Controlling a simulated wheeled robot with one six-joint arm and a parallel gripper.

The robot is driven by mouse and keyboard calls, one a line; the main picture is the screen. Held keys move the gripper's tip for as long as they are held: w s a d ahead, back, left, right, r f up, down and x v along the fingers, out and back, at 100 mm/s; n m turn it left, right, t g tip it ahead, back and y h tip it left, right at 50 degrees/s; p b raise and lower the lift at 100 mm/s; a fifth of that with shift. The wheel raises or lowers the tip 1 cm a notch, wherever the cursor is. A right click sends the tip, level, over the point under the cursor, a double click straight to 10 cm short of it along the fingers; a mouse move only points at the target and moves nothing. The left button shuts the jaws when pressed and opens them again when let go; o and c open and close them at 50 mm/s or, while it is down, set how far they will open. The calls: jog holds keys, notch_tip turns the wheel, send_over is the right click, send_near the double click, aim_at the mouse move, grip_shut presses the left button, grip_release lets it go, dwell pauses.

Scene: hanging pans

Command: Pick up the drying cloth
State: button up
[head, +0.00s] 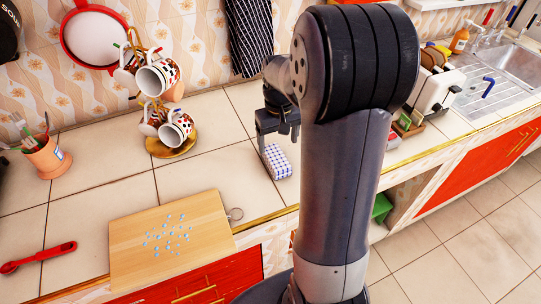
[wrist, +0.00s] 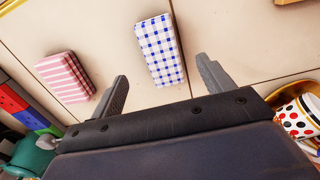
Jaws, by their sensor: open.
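A folded white cloth with blue checks (head: 277,160) lies on the tiled counter; it also shows in the wrist view (wrist: 160,48). A folded pink-and-white striped cloth (wrist: 65,76) lies to its left in the wrist view. My gripper (head: 278,138) is open and empty, pointing down above the checked cloth. In the wrist view, its two fingers (wrist: 163,84) stand on either side of the checked cloth's near end, with gaps on both sides. I cannot tell how far above the cloth the fingertips are.
A mug stand with spotted mugs (head: 160,90) is left of my gripper. A wooden board (head: 135,235) lies at the front left. A dark striped textile (head: 250,38) hangs on the wall behind. A toaster (head: 435,92) stands to the right.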

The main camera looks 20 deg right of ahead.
aim_at(277, 158)
notch_tip(277, 158, down, 8)
jog(key=shift+w+a+f+p, duration=0.1)
jog(key=shift+w+f+p, duration=0.05)
jog(key=shift+p, duration=0.4)
jog(key=shift+c, duration=0.3)
jog(key=c, duration=1)
notch_tip(277, 158, up, 10)
jog(key=shift+r+b, duration=0.1)
jog(key=shift+b, duration=0.3)
